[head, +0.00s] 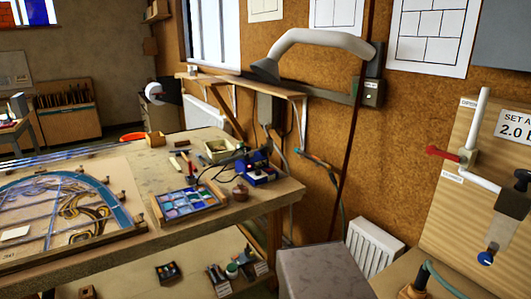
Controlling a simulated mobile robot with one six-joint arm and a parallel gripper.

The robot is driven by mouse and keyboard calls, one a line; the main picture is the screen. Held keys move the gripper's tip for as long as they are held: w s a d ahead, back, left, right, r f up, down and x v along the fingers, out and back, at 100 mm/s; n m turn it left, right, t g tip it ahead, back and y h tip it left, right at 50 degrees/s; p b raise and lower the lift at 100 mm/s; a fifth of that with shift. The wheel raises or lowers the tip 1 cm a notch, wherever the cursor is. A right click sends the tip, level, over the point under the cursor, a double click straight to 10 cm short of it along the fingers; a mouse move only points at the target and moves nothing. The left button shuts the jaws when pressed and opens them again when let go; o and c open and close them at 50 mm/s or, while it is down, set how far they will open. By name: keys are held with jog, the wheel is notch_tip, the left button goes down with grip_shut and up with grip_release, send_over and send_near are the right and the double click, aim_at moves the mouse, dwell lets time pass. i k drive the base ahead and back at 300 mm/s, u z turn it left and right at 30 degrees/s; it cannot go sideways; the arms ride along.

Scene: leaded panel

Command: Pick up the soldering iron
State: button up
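A blue unit (259,173) that looks like a soldering station stands at the right end of the wooden workbench (282,192). Dark cables loop to its left. A dark slim shape beside and above the blue unit may be the soldering iron, but it is too small to tell for sure. My gripper is not in view.
A tray of coloured glass pieces (186,203) and a small brown pot (240,191) are near the blue unit. A leaded panel (70,212) lies at left. A white curved extractor arm (318,41) hangs above. A grey-topped block (322,272) stands in front.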

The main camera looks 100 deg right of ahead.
aim_at(270, 141)
jog(key=u, duration=0.1)
jog(key=k, duration=0.8)
jog(key=z, duration=1.65)
jog(key=i, duration=0.6)
jog(key=z, duration=0.05)
jog(key=k, duration=0.2)
jog(key=z, duration=0.1)
